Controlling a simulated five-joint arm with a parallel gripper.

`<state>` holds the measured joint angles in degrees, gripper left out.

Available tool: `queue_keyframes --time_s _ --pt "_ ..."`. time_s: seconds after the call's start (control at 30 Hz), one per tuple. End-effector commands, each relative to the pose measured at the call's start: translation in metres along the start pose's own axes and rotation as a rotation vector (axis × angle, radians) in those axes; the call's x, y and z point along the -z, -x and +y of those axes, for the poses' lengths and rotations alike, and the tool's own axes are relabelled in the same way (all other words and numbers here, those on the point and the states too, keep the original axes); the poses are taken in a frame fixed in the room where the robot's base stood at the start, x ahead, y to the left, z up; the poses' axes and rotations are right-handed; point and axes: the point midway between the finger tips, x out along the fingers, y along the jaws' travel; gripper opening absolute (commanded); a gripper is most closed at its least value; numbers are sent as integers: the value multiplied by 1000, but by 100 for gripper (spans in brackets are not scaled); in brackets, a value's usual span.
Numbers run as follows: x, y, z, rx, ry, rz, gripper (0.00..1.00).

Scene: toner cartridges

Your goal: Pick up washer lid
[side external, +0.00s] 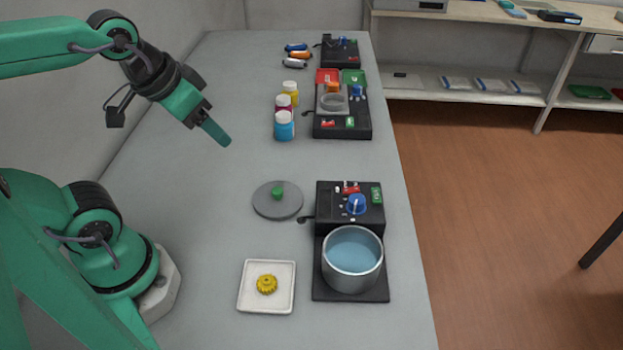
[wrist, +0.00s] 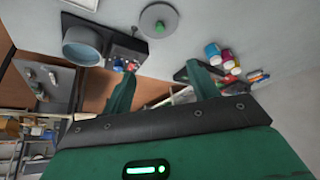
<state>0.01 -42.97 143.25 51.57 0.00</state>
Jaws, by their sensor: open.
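The washer lid (side external: 277,200) is a flat grey disc with a green knob on top. It lies on the grey table, left of the black unit with the pot. It also shows at the top of the wrist view (wrist: 160,20). My gripper (side external: 217,132) is raised above the table, beyond the lid and to its left in the side view. In the wrist view its two green fingers (wrist: 165,82) stand apart with nothing between them. The lid is clear of the fingers.
A metal pot of blue liquid (side external: 352,262) stands on a black unit (side external: 334,219) right of the lid. A white tray (side external: 246,296) holds a yellow gear (side external: 267,284). Bottles (side external: 284,126) and another black unit (side external: 358,130) stand farther back. The table left of the lid is clear.

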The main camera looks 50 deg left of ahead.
Motion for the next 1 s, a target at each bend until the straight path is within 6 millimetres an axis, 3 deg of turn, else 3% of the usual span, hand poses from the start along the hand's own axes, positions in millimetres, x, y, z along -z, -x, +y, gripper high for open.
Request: queue_keyframes --time_s 0.27,0.33,0.77,1.0 --pt "0 0 0 0 0 0 60" --pt "0 0 0 0 0 0 50" --pt "2 -2 0 0 -11 -11 50" --pt "13 -18 0 -2 -77 -70 50"
